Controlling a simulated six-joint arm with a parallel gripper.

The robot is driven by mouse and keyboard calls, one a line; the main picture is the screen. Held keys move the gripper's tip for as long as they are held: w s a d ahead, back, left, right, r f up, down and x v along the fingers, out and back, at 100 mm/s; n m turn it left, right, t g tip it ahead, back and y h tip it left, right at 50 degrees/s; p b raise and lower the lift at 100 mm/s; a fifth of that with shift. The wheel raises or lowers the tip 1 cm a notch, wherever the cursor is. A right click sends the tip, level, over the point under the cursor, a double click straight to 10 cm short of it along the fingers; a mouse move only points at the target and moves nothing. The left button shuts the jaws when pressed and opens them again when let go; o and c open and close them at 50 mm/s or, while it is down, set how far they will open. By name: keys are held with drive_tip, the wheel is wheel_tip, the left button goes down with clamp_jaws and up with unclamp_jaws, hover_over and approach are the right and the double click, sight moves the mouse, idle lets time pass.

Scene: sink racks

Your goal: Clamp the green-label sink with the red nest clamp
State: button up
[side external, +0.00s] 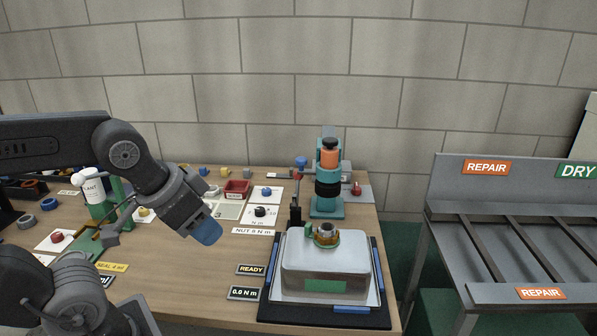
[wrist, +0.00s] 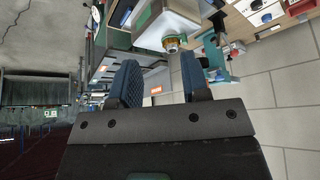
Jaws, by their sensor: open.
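The sink (side external: 325,258), a pale grey upturned basin with a green label (side external: 325,286) on its front, sits in a dark nest (side external: 265,309) with blue strips. A brass-and-green fitting (side external: 326,236) stands on top of the sink. A dark upright lever with a reddish part (side external: 296,208) stands behind the sink's left corner; I cannot tell surely that it is the red nest clamp. My gripper (side external: 208,232) is in the air left of the sink, apart from it. In the wrist view its blue fingers (wrist: 160,80) are apart and empty, and the fitting (wrist: 172,43) shows beyond them.
A teal and orange press (side external: 328,180) stands behind the nest. Signs reading READY (side external: 251,270) and 0.0 N m (side external: 243,293) stand left of it. A grey rack (side external: 500,225) with REPAIR and DRY signs stands right, across a gap.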

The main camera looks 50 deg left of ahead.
idle(0.3)
drive_tip(key=shift+o, duration=0.9)
drive_tip(key=shift+w+r, duration=0.1)
drive_tip(key=shift+o, duration=0.7)
drive_tip(key=w+a+r+n, duration=0.1)
drive_tip(key=w+a+r, duration=0.1)
drive_tip(key=w, duration=0.3)
drive_tip(key=w+a+r+n, duration=0.1)
drive_tip(key=w+n, duration=0.1)
drive_tip(key=w, duration=0.3)
drive_tip(key=shift+w+a+r+y, duration=0.3)
drive_tip(key=shift+a+r, duration=0.05)
drive_tip(key=shift+r, duration=0.05)
drive_tip(key=w+a+f+n, duration=0.1)
drive_tip(key=w+a+n, duration=0.2)
drive_tip(key=w+a, duration=0.45)
drive_tip(key=w+a+f+n, duration=0.15)
drive_tip(key=w+a, duration=0.25)
drive_tip(key=w, duration=0.6)
drive_tip(key=w+a+f+n+y, duration=0.1)
drive_tip(key=w+a+f+n, duration=0.2)
drive_tip(key=w+a+f, duration=0.4)
drive_tip(key=x, duration=0.4)
drive_tip(key=a+x, duration=0.1)
drive_tip(key=x, duration=0.7)
drive_tip(key=shift+s+a, duration=0.15)
drive_tip(key=shift+a, duration=0.05)
drive_tip(key=shift+r, duration=0.1)
clamp_jaws()
